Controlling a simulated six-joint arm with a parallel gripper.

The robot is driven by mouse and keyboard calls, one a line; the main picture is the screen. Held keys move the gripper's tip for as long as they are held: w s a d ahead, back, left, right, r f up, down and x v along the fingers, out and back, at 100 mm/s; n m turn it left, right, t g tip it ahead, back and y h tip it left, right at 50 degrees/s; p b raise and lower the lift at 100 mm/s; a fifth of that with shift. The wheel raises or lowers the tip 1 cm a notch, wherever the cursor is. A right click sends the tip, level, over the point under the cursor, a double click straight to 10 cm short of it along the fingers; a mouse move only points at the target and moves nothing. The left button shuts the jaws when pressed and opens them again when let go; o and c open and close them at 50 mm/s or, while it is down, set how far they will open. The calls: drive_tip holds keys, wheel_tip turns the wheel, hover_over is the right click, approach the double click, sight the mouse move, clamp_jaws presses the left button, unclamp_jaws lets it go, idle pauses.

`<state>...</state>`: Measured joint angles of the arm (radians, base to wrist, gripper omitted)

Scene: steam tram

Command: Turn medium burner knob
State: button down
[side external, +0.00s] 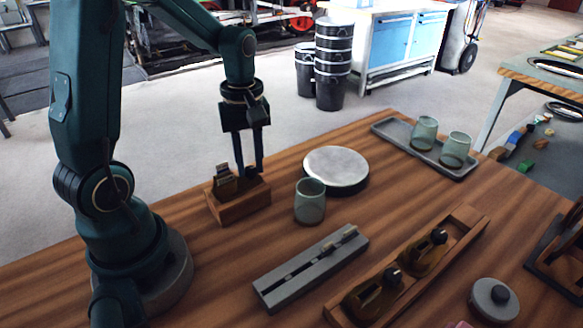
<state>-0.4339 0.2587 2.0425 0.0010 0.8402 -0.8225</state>
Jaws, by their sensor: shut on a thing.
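My gripper (250,172) points down over a small wooden block (238,208) at the left of the table. Its fingers are shut on a small dark part at the right end of the block's top. The fingers partly hide this part, so I cannot tell its shape or whether it is the medium burner knob. A small metallic piece (225,174) stands on the block just left of the fingers. Two dark knob-like pieces, a nearer one (374,295) and a farther one (428,250), sit in a long wooden tray (472,219), apart from my gripper.
A round pale-topped disc (336,166) and a greenish cup (310,203) stand right of the block. A grey slotted bar (300,275) lies in front. A grey tray (385,124) with two cups is at the back. A round lidded item (493,299) is at front right.

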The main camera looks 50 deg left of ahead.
drive_tip(key=m, duration=1.3)
drive_tip(key=shift+m, duration=1.9)
drive_tip(key=c, duration=0.9)
unclamp_jaws()
drive_tip(key=shift+r, duration=0.1)
